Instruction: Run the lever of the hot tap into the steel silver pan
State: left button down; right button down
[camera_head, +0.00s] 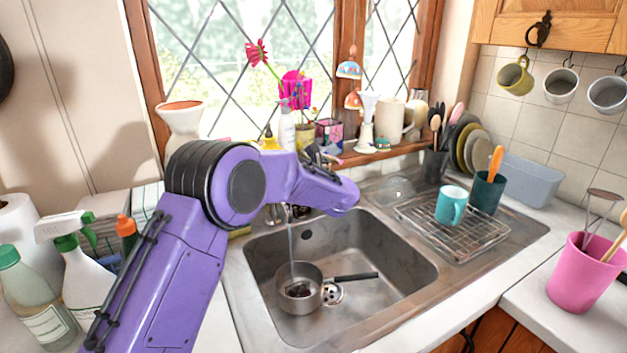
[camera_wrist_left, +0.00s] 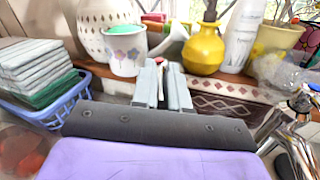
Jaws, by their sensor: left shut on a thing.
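The steel silver pan (camera_head: 281,283) sits on the sink floor under the tap, its black handle pointing right. A thin stream of water (camera_head: 291,245) falls into it. Something dark shows inside the pan. The chrome tap (camera_head: 275,213) is partly hidden by my purple left arm in the head view; chrome parts (camera_wrist_left: 290,120) also show at right in the left wrist view. My left gripper (camera_wrist_left: 161,86) is shut on a thin, pale, red-tipped piece, apparently the hot tap's lever. Most of that lever is hidden between the fingers. My right gripper is not in view.
A wire rack (camera_head: 455,228) with a teal mug (camera_head: 450,205) stands right of the sink. Bottles (camera_head: 85,275) stand at left. The windowsill behind is crowded with a yellow vase (camera_wrist_left: 203,50) and pots. A blue basket (camera_wrist_left: 55,112) is left of the gripper.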

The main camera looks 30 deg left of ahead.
pick_arm(q)
jog(key=shift+g, duration=0.3)
jog(key=c, duration=1.3)
grip_release()
jog(key=shift+o, duration=0.8)
jog(key=shift+a, duration=0.2)
jog(key=s+d+b, duration=0.1)
jog(key=d+b, duration=0.2)
jog(key=d, duration=0.7)
jog(key=shift+s+d, duration=0.2)
jog(key=shift+s, duration=0.05)
